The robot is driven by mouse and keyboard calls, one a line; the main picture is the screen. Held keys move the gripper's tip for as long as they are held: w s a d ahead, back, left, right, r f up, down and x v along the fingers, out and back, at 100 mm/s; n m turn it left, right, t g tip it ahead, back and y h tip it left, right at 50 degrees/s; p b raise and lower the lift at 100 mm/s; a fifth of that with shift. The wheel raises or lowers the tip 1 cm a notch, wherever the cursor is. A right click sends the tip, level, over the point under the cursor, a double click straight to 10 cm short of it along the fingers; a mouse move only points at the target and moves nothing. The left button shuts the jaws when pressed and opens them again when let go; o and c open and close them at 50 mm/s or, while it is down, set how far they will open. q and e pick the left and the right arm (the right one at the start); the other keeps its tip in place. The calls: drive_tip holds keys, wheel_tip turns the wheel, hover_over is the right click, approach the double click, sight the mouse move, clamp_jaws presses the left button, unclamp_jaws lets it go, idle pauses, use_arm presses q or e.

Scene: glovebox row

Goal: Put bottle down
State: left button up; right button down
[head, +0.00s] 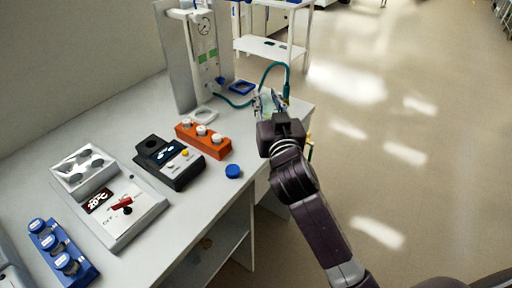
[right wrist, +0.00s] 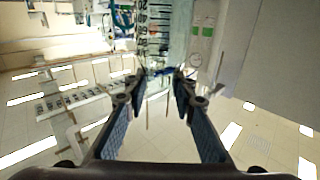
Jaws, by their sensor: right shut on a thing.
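My right gripper (head: 268,100) is over the far right corner of the white bench. It is shut on a clear bottle (right wrist: 165,35), which shows as a see-through body with dark graduation marks between the fingertips in the right wrist view (right wrist: 160,75). In the head view the bottle is mostly hidden by the gripper, and I cannot tell whether its base touches anything. A loose blue cap (head: 233,171) lies on the bench near its front edge. My left gripper is not in view.
An orange rack (head: 217,148) with white-capped pieces, a black device (head: 183,172), a heater-like unit (head: 110,205) and a blue rack (head: 66,262) line the bench (head: 196,205). A gauge stand (head: 185,75) and teal hose (head: 270,72) are behind. Open floor lies right.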

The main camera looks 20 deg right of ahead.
drive_tip(key=w+a+r, duration=0.1)
drive_tip(key=w+r, duration=0.5)
drive_tip(key=r, duration=0.1)
drive_tip(key=shift+a+f+b, duration=0.1)
drive_tip(key=shift+f+b, duration=0.55)
drive_tip(key=shift+f, duration=9)
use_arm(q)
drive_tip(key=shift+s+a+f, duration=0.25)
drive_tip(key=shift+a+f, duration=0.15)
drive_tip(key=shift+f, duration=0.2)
use_arm(e)
drive_tip(key=shift+f, duration=0.15)
drive_tip(key=c, duration=1.6)
unclamp_jaws()
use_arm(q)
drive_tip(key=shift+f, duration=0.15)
